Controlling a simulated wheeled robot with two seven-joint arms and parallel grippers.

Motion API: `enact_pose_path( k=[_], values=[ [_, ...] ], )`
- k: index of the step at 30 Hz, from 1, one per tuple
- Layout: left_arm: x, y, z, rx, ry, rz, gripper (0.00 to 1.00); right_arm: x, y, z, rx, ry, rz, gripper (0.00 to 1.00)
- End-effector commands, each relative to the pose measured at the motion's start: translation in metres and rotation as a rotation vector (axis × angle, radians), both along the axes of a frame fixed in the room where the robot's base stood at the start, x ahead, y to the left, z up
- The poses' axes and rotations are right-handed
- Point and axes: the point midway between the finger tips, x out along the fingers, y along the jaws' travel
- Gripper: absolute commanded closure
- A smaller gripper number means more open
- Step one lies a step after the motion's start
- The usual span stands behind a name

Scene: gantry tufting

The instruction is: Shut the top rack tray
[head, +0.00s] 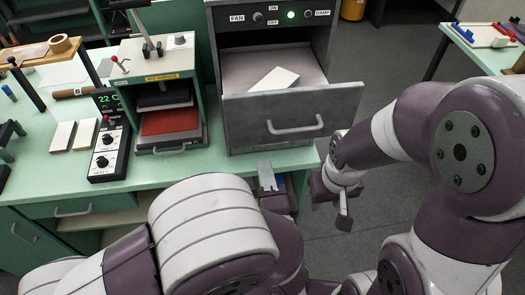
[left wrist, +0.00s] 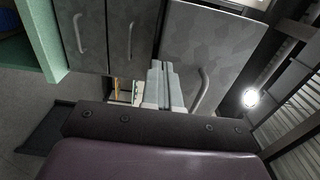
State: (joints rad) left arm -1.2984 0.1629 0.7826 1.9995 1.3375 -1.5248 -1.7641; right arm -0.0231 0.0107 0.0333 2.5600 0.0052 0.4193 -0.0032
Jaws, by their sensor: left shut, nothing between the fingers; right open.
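The top rack tray (head: 340,104) is a grey drawer with a bar handle (head: 295,128). It stands pulled out of the grey cabinet in the head view, with a white block (head: 272,82) lying inside. Its front also shows in the left wrist view (left wrist: 215,35), sticking out past two other grey fronts. My left gripper (head: 268,176) is shut and empty, in front of and below the tray by the bench edge. Its fingertips (left wrist: 165,82) appear beside the tray front in the left wrist view; contact cannot be told. My right gripper (head: 343,212) is open and empty, right of the bench.
A green hot press (head: 158,65) with a red plate stands left of the cabinet. A controller box (head: 108,148) and two pale blocks lie on the green bench (head: 50,187). Open floor lies right of the cabinet. Another table (head: 480,52) stands at the far right.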

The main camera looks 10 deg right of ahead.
Motion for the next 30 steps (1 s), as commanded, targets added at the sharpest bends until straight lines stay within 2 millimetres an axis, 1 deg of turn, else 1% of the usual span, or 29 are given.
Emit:
enact_pose_path(
  k=[1,3,7,12,23,26,30],
  values=[
    [0.010,0.002,0.003,0.000,0.000,0.006,1.00,0.000,0.000,0.005,0.000,0.000,0.000,0.57],
    [0.021,0.002,0.003,-0.001,0.000,0.004,1.00,0.000,0.000,0.009,0.000,0.000,0.000,0.57],
    [0.036,0.002,0.002,-0.001,0.000,0.002,1.00,0.000,0.000,0.012,0.000,0.000,0.000,0.57],
    [0.044,0.002,0.000,-0.002,0.001,0.000,1.00,0.000,0.000,0.013,0.000,0.000,0.000,0.57],
    [0.045,0.001,0.000,-0.002,0.000,0.000,1.00,0.000,0.000,0.013,0.000,0.000,0.000,0.57],
    [0.051,0.002,0.001,-0.002,0.000,0.001,1.00,0.000,0.000,0.015,0.000,0.000,0.000,0.57],
    [0.071,0.003,0.001,-0.002,-0.001,0.004,1.00,0.000,0.000,0.018,0.000,0.000,0.000,0.57]
  ],
)
